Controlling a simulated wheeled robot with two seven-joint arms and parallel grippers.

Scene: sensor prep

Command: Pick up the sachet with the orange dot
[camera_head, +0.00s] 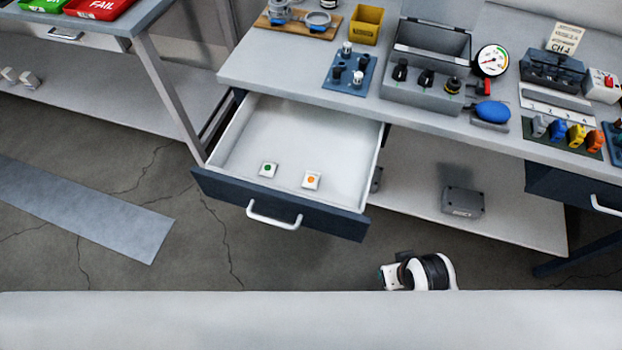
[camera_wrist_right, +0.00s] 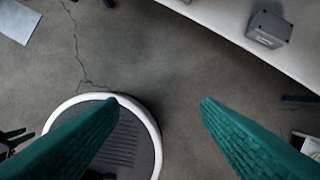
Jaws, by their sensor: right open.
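The sachet with the orange dot (camera_head: 311,180) is a small white square lying in the open drawer (camera_head: 250,130), near its front. A similar sachet with a green dot (camera_head: 268,169) lies to its left, apart from it. In the right wrist view my right gripper (camera_wrist_right: 160,102) is open and empty, its two green fingers wide apart above the floor. Neither sachet shows in that view. In the head view only a white and black part of my arm shows at the lower edge, right of the drawer.
The drawer front has a white handle (camera_head: 274,216). The workbench top (camera_head: 290,75) overhangs the drawer's back and carries a blue block (camera_head: 349,78), a grey case (camera_head: 425,97) and a gauge (camera_head: 491,61). A grey box (camera_head: 463,201) sits on the lower shelf (camera_head: 415,205). Space above the drawer's front is clear.

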